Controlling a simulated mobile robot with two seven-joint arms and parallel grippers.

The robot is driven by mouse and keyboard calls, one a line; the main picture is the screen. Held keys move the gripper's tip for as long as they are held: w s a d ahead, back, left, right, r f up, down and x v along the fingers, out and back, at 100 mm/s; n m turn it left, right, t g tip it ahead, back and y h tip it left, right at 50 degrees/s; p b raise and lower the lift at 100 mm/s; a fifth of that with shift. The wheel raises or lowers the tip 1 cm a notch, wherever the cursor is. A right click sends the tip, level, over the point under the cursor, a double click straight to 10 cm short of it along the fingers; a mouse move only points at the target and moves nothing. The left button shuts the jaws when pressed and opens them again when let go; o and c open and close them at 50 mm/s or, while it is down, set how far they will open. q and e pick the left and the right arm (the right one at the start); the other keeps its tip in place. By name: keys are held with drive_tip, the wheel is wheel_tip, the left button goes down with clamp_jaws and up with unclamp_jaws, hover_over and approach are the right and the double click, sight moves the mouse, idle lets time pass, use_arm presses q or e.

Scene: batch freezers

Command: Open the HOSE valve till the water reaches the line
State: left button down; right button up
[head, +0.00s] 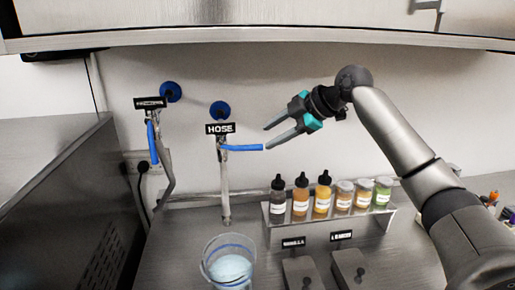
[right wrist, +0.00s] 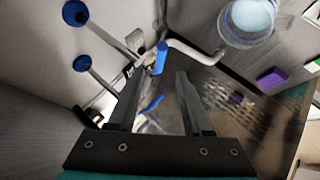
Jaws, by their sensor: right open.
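The HOSE label (head: 220,128) is on the back wall above a tap with a blue lever (head: 241,147), which points sideways to the right. In the right wrist view the blue lever (right wrist: 161,58) shows between and just beyond the fingertips. My right gripper (head: 266,138) is open, its tips at the lever's free end; contact cannot be told. A spout (head: 226,205) hangs above a clear container (head: 206,262) with pale water (head: 230,268) and a blue line (head: 232,246) near its rim. The water looks below that line. My left gripper is not in view.
A second tap with a blue lever (head: 152,142) pointing down is to the left. A metal rack (head: 285,225) with several bottles and jars stands right of the container, behind two lidded bins (head: 300,272). An overhead cabinet (head: 250,30) spans the top.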

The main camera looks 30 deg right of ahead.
drive_tip(key=b+v, duration=0.1)
drive_tip(key=v, duration=0.5)
drive_tip(key=shift+r, duration=0.2)
drive_tip(key=shift+s, duration=0.1)
